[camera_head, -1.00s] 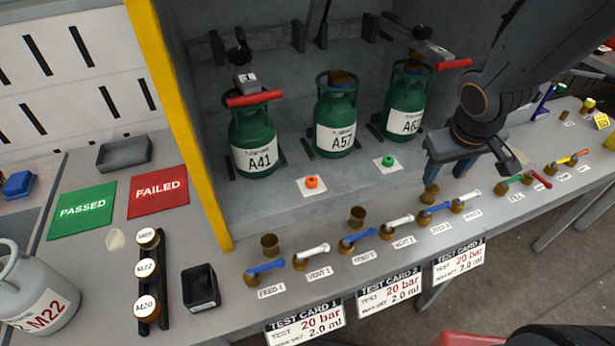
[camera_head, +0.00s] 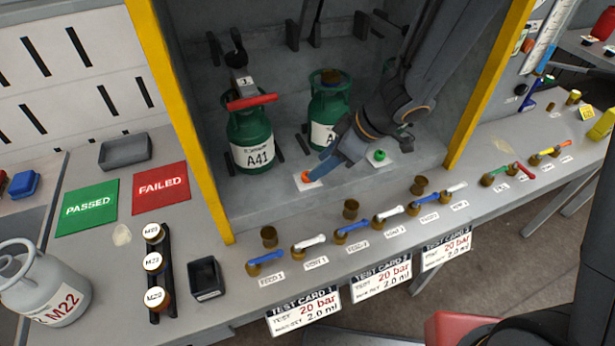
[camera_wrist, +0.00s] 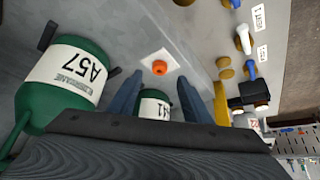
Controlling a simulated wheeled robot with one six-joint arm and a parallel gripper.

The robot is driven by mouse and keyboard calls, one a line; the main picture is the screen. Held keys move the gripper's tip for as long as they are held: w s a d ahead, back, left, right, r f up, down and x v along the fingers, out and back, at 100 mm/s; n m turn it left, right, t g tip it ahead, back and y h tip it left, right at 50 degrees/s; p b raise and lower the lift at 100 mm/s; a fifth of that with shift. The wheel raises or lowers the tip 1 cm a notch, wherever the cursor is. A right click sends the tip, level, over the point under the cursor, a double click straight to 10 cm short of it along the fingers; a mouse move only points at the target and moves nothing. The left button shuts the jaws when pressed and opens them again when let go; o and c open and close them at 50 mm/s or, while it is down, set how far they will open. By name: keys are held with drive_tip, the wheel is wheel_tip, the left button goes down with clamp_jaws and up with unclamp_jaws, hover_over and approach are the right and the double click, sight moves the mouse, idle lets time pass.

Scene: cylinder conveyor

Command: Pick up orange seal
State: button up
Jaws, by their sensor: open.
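The orange seal (camera_head: 306,177) is a small ring on a white square card on the bench, in front of the green cylinder A41 (camera_head: 250,135). In the wrist view the orange seal (camera_wrist: 160,68) lies on its card beyond the fingertips, roughly between their lines. My gripper (camera_head: 318,172) is at the seal in the head view and partly covers the card there. Its two blue fingers (camera_wrist: 157,88) are apart with nothing held between them.
The green cylinder A57 (camera_wrist: 65,88) stands close beside my gripper. A green seal (camera_head: 379,155) lies on a card to the right. A row of valves with blue and white levers (camera_head: 352,226) runs along the front edge. A yellow post (camera_head: 180,120) stands at left.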

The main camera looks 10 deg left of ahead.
drive_tip(key=b+x, duration=0.1)
drive_tip(key=x, duration=0.4)
drive_tip(key=shift+w+a, duration=0.1)
drive_tip(key=c, duration=1.1)
